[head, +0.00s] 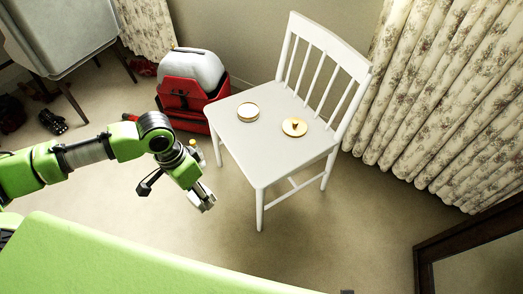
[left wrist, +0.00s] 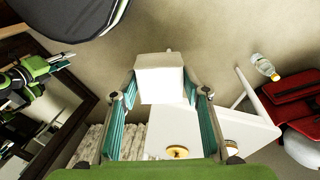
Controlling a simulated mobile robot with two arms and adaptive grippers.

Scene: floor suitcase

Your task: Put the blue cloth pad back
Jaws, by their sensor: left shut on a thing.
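My left gripper (head: 203,200) hangs over the floor in front of the white chair, to the left of its front leg. In the left wrist view, the teal-padded fingers (left wrist: 160,92) are shut on a pale, block-like thing (left wrist: 160,76). It looks white, and its far side is hidden. In the head view it is too small to make out well. I see no clearly blue cloth pad in either view.
Curtains (head: 450,90) and a dark frame (head: 425,262) are at right. Floor between is clear.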

